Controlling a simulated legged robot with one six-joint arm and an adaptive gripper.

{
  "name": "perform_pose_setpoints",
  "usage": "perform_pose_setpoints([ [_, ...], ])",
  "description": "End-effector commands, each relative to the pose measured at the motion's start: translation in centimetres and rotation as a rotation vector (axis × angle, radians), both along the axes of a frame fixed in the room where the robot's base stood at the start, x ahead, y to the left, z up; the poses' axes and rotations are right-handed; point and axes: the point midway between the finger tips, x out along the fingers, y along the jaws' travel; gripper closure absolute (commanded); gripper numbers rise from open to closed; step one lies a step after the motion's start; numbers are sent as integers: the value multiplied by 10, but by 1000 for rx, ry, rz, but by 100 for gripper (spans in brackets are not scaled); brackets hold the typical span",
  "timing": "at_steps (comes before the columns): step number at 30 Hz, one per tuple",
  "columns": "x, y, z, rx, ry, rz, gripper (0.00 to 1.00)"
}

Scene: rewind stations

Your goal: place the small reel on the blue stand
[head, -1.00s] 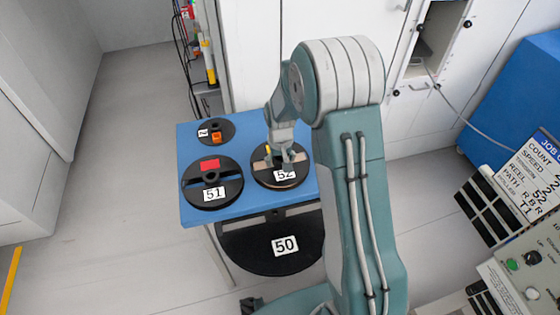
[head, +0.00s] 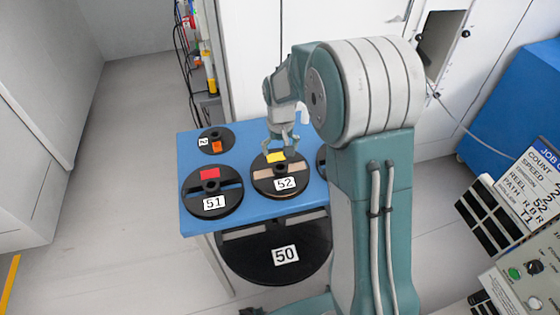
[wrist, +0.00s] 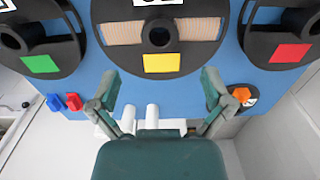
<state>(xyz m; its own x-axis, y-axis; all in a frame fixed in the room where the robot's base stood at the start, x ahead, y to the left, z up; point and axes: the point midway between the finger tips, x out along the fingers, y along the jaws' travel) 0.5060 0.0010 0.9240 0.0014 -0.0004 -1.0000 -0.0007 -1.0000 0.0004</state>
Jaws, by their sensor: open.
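The blue stand (head: 232,224) is a blue-topped table with black reels on it. The smallest reel (head: 228,137), with an orange patch, lies flat at its back left; part of it shows at the right in the wrist view (wrist: 243,97). Reel 52 (head: 285,193), with tan winding and a yellow patch, lies flat at centre. It also shows at top centre in the wrist view (wrist: 206,30). My gripper (head: 281,143) is open and empty, behind and above reel 52's back edge. Its spread fingers (wrist: 159,85) show apart from the reel in the wrist view.
Reel 51 (head: 230,201), with a red patch, lies left of reel 52. A green-patched reel (wrist: 47,46) lies on the other side, mostly behind my arm in the head view. Large reel 50 (head: 250,260) sits lower, below the front edge. A control panel (head: 525,280) stands right.

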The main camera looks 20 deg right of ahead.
Motion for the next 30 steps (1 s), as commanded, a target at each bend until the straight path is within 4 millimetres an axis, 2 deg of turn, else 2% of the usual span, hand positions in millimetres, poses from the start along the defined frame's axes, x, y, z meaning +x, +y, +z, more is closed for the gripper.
perform_pose_setpoints([
  [3, 1, 0, 16, 0, -2, 0, 0],
  [7, -1, 0, 25, 0, -3, 0, 0],
  [11, -13, 0, 49, 0, -36, 0, 0],
  [15, -43, 0, 90, 0, -104, 0, 0],
  [21, -93, 0, 137, 0, -200, 0, 0],
  [24, -121, 0, 154, 0, -249, 0, 0],
  [30, -176, 0, 176, 0, -345, 1, 0],
])
